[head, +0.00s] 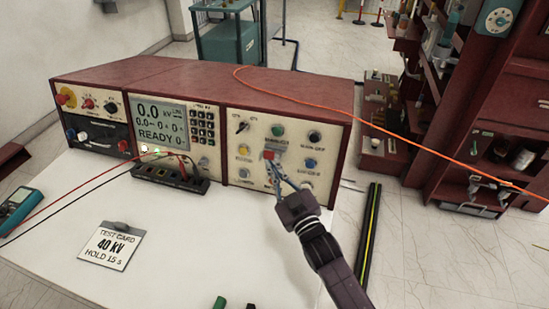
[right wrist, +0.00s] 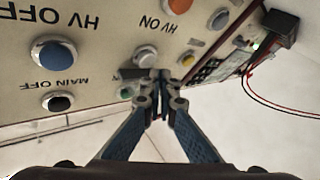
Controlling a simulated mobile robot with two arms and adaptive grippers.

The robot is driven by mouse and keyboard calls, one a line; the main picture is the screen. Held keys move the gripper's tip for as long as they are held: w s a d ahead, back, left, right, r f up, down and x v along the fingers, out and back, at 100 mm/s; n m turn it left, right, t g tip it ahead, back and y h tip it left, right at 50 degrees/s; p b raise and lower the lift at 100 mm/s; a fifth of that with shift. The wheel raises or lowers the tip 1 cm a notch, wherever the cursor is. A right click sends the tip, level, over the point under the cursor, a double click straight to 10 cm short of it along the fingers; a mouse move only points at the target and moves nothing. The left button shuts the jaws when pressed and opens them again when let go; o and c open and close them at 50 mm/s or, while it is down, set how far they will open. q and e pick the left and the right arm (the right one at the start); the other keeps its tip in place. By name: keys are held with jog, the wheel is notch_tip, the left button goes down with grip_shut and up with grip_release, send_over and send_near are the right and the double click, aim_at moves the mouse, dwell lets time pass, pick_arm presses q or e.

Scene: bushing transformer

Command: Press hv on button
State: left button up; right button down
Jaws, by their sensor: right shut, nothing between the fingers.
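The control panel (head: 255,165) on the right of the red console carries several round buttons. In the right wrist view, upside down, the "HV ON" label sits by a pale round button (right wrist: 146,55). A grey plate-like part (right wrist: 134,73) is beside that button; in the head view a grey part with a red patch (head: 274,151) sits there. My right gripper (head: 272,166) is shut and empty, with its fingertips just in front of this spot. They also show in the right wrist view (right wrist: 160,80). I cannot tell whether they touch. My left gripper is out of view.
A blue "HV OFF" button (right wrist: 55,52) and a black "MAIN OFF" button (right wrist: 57,102) are close by. The display (head: 162,125) reads 0.0 kV and READY. A black terminal block (head: 170,178) and a test card (head: 111,246) are on the white table (head: 185,235).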

jog(key=shift+w, duration=0.1)
jog(key=shift+w+d+f, duration=0.1)
jog(key=shift+w+d, duration=0.05)
jog(key=shift+w, duration=0.15)
jog(key=shift+w+d+f+b, duration=0.15)
jog(key=shift+w+b, duration=0.15)
jog(key=shift+w, duration=0.1)
dwell(0.9)
jog(key=shift+s+a+r+p, duration=0.15)
jog(key=shift+s+p, duration=0.15)
jog(key=shift+s, duration=0.1)
jog(key=shift+s+a+r+p, duration=0.1)
jog(key=shift+s+p, duration=0.2)
jog(key=shift+s, duration=0.1)
jog(key=shift+s+a+r+p, duration=0.25)
jog(key=shift+s+p, duration=0.25)
jog(key=shift+s, duration=0.3)
jog(key=shift+s+a+r+p, duration=0.15)
jog(key=shift+s+a+p, duration=0.1)
jog(key=shift+s+p, duration=0.4)
jog(key=shift+s+a+r+p, duration=0.25)
jog(key=shift+s+p, duration=0.1)
jog(key=shift+s, duration=0.55)
